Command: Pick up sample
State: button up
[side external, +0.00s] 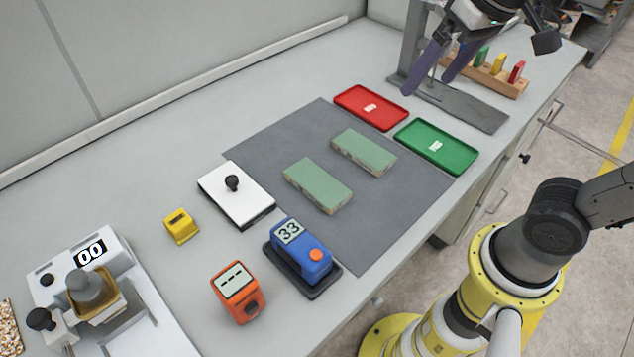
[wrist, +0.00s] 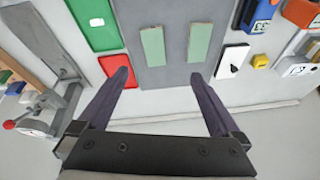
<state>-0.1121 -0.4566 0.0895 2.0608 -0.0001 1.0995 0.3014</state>
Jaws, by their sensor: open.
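Two pale green blocks, which look like the samples, lie flat on a dark grey mat (side external: 380,230). One block (side external: 364,152) is near the trays and also shows in the wrist view (wrist: 153,46). The other block (side external: 318,185) lies nearer the mat's middle and also shows in the wrist view (wrist: 199,42). My gripper (side external: 428,86) is open and empty, up at the back right, above the bench and away from both blocks. In the wrist view its two dark fingers (wrist: 160,76) are spread wide with nothing between them.
A red tray (side external: 371,107) and a green tray (side external: 436,146) lie beside the mat. A grey stand (side external: 452,103) and a wooden rack (side external: 490,79) are close to my gripper. A white block with a black knob (side external: 236,195) and blue (side external: 301,252) and orange (side external: 238,292) devices stand front left.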

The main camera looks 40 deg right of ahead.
jog(key=w+a+f+g, duration=0.2)
jog(key=w+a, duration=0.5)
jog(key=w, duration=0.2)
jog(key=n+g, duration=0.2)
send_over(316, 181)
notch_tip(316, 181, down, 7)
jog(key=f, duration=0.7)
jog(key=shift+s+a+f, duration=0.1)
jog(key=shift+s+a, duration=0.1)
jog(key=shift+s, duration=0.2)
jog(key=shift+w+d+f, duration=0.1)
jog(key=shift+w+f, duration=0.05)
jog(key=shift+f, duration=1.3)
jog(key=shift+w+d+f, duration=0.1)
jog(key=shift+w+f, duration=0.05)
jog(key=shift+f, duration=1.25)
jog(key=c, duration=1.3)
jog(key=shift+r, duration=0.15)
